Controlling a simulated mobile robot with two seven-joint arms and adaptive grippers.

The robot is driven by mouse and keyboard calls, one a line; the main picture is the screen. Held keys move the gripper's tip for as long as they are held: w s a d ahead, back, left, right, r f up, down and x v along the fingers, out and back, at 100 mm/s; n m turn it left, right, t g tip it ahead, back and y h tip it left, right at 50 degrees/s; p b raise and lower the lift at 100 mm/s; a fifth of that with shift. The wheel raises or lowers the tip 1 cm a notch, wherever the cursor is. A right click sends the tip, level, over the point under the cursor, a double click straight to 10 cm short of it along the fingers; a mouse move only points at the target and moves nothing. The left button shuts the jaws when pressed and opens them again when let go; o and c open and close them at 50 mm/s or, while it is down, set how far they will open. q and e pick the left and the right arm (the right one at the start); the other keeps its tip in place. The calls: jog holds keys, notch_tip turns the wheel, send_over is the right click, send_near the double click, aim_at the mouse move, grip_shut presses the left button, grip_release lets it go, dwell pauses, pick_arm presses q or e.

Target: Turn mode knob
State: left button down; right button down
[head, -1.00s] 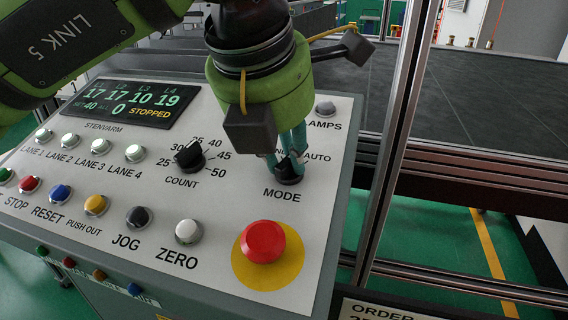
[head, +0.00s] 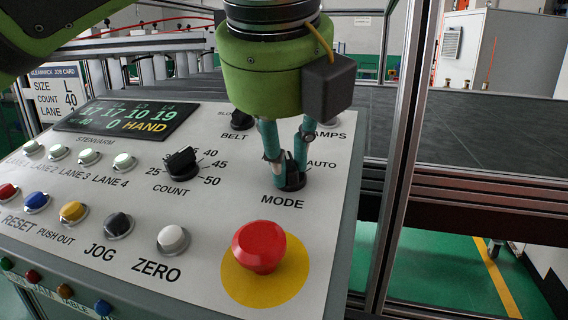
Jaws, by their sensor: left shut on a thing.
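The black mode knob (head: 291,178) sits on the sloped light panel (head: 215,215), above the word MODE and left of the word AUTO. My left gripper (head: 290,180) comes down from above with its teal fingers shut on the knob, one on each side. The fingers partly hide the knob and the lettering left of it. The dark display (head: 128,117) reads HAND in its lower line. My right gripper is not in view.
A red mushroom button (head: 259,247) on a yellow disc stands below the mode knob. The count knob (head: 182,162) is to its left, the belt knob (head: 241,119) behind. Several coloured buttons line the left. A metal frame post (head: 400,160) rises on the right.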

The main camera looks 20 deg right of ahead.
pick_arm(q)
jog(key=shift+n, duration=0.7)
jog(key=c, duration=1.1)
grip_release()
jog(key=shift+w, duration=0.1)
jog(key=shift+c, duration=0.2)
jog(key=v, duration=1.2)
